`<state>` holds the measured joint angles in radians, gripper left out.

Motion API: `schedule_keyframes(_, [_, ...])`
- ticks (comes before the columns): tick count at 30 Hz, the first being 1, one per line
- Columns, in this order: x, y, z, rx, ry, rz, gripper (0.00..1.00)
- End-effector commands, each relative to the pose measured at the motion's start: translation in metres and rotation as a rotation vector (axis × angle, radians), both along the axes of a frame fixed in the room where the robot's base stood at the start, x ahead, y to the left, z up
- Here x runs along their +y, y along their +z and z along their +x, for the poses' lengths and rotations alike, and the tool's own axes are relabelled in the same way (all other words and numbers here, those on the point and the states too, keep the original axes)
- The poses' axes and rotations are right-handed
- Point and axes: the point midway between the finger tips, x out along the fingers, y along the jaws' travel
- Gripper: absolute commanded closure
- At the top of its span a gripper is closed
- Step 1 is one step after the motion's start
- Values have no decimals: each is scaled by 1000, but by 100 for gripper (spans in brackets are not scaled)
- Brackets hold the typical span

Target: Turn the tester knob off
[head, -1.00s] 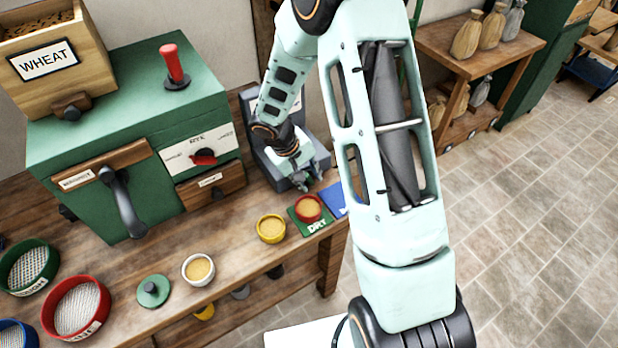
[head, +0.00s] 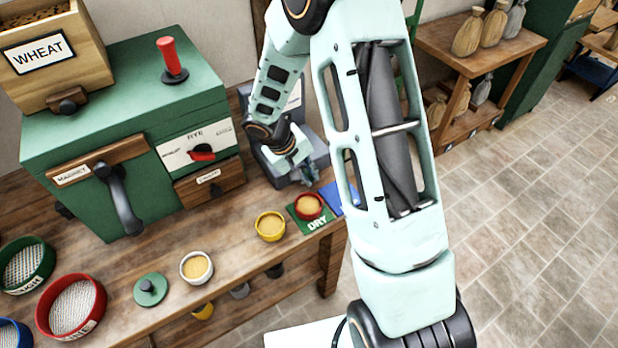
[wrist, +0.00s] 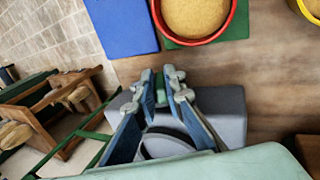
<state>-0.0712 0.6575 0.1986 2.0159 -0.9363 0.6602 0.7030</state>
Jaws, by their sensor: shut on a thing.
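The grey tester (head: 318,150) stands at the back of the bench, right of the green machine, and is partly covered by my arm. It also shows in the wrist view (wrist: 225,108) under my fingers, with a dark round part between them. My gripper (head: 308,182) is down at the tester's front. In the wrist view its fingertips (wrist: 163,82) are close together, shut on the tester knob. The knob is mostly hidden by the fingers, so I cannot read its setting.
A red cup of grain (head: 309,206) sits on the green DRY mat (head: 318,223), beside a blue mat (head: 341,198), close to my gripper. A yellow cup (head: 270,227) and a white cup (head: 196,268) stand farther left. The green machine (head: 125,130) has its own red knob (head: 203,152).

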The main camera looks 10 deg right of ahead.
Motion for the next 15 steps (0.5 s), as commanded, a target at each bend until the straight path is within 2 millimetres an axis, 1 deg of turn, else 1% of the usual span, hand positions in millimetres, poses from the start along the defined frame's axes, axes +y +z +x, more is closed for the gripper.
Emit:
schedule_keyframes(1, [1, -6, 1, -8, 3, -18, 100])
schedule_keyframes(3, [2, -7, 1, -18, 4, -45, 100])
schedule_keyframes(15, [5, -11, -1, -89, 3, -248, 100])
